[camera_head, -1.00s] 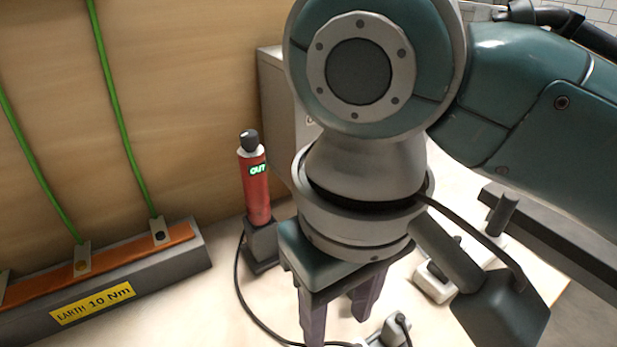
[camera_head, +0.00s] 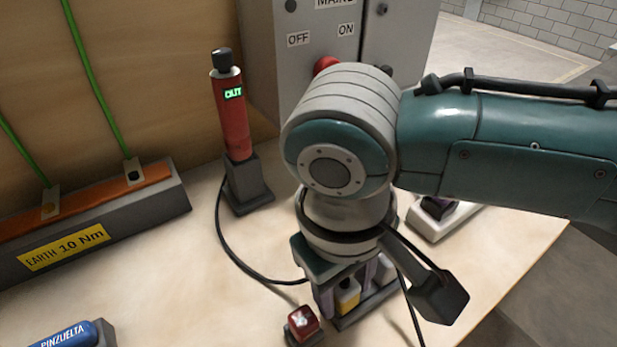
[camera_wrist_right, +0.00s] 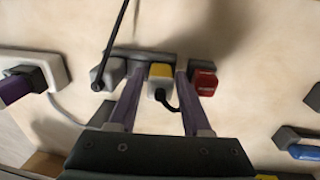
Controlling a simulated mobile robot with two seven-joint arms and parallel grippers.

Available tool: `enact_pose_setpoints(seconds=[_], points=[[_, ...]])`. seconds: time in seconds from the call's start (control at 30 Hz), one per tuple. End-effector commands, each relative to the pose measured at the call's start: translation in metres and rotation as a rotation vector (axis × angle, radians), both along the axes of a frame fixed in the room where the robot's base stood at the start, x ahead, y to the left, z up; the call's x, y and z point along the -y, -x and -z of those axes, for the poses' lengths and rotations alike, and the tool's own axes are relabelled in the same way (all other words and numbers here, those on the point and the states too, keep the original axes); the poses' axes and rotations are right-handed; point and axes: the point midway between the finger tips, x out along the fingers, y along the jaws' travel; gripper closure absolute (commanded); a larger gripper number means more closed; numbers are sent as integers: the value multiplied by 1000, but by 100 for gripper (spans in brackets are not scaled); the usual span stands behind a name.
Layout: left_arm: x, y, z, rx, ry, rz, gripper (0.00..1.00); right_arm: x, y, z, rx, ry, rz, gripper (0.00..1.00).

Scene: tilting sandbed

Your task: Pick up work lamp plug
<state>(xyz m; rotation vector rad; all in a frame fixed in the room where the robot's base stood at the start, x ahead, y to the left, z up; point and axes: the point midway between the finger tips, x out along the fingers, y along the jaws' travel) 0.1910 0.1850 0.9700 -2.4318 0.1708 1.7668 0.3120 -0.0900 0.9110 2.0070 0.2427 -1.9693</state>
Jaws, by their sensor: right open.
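A plug with a yellow top and white body (camera_head: 348,297) sits at the grey socket strip (camera_head: 372,306), with a black cord; it also shows in the wrist view (camera_wrist_right: 161,74). No label shows that it is the work lamp plug. My right gripper (camera_head: 347,286) is open and points down, with one purple finger on each side of this plug. The wrist view shows gaps between plug and fingers (camera_wrist_right: 158,82). A grey plug (camera_wrist_right: 107,74) with another black cord sits beside it, just outside one finger. My left gripper is not in view.
A red switch (camera_head: 302,322) stands beside the strip. A red cylinder reading OUT (camera_head: 232,120) stands in a dark holder, its black cable running towards the strip. A white socket block (camera_head: 428,226), grey cabinet (camera_head: 262,50), earth bar (camera_head: 130,215) and blue tool (camera_head: 70,336) surround the work area.

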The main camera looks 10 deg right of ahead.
Motion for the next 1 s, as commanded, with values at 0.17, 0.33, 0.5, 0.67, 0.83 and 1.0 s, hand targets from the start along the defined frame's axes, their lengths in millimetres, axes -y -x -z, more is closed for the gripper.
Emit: enact_pose_setpoints(seconds=[0.17, 0.33, 0.5, 0.67, 0.83, 1.0], points=[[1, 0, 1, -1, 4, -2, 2, 0, 0, 2, 0, 0, -1, 51], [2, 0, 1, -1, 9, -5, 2, 0, 0, 2, 0, 0, -1, 62], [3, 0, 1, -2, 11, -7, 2, 0, 0, 2, 0, 0, -1, 82], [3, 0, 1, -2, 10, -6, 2, 0, 0, 2, 0, 0, -1, 100], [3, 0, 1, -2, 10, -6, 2, 0, 0, 2, 0, 0, -1, 100], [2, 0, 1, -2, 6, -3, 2, 0, 0, 2, 1, 0, -1, 100]])
